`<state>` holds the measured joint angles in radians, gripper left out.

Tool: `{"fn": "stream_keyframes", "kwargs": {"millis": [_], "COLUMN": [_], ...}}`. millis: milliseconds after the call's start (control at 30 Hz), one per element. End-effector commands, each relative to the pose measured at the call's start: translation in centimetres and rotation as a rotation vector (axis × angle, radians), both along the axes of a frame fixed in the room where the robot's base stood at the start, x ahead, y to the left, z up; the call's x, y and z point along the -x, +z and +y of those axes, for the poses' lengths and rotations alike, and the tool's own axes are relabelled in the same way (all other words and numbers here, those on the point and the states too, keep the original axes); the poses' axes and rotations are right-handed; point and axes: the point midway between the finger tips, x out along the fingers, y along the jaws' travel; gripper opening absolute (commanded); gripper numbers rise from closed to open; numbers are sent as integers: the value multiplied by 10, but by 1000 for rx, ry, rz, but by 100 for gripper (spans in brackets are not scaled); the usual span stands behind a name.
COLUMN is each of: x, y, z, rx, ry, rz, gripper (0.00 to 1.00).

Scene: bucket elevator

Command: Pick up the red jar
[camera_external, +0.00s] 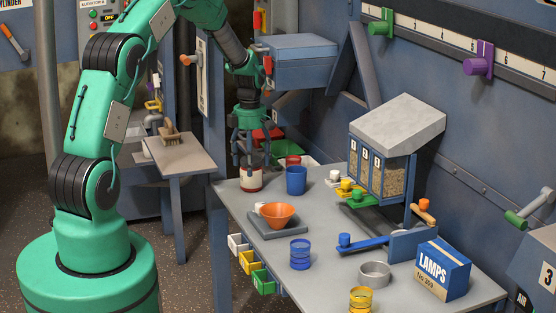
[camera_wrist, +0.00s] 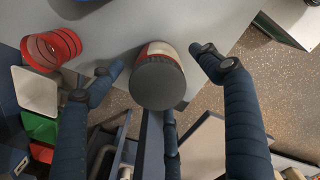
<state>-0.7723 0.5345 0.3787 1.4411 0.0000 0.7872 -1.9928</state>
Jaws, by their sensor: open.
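The red jar (camera_external: 250,183), red with a cream band, stands on the grey workbench (camera_external: 335,225) near its far left corner. In the wrist view the jar (camera_wrist: 157,85) shows its round dark grey lid. My gripper (camera_external: 247,160) points down over the jar. In the wrist view my gripper (camera_wrist: 156,60) is open, with fingers to the left and right of the jar and a gap on both sides. Part of the jar's body is hidden under its lid in the wrist view.
A blue cup (camera_external: 296,181) stands close to the right of the jar. A red ribbed cup (camera_wrist: 50,48) is nearby in the wrist view. An orange bowl (camera_external: 278,214), a blue jar (camera_external: 300,254) and a lamps box (camera_external: 443,270) stand farther along the bench.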

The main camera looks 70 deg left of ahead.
Motion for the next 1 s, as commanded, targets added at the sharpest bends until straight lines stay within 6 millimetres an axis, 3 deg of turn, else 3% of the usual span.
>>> {"fn": "stream_keyframes", "kwargs": {"millis": [167,567,1000], "x": [0,-2,-1], "y": [-7,-49,-52], "z": [0,2,2], "rx": [1,0,0], "ry": [0,0,0], "rz": [0,0,0], "gripper": [78,78,78]}}
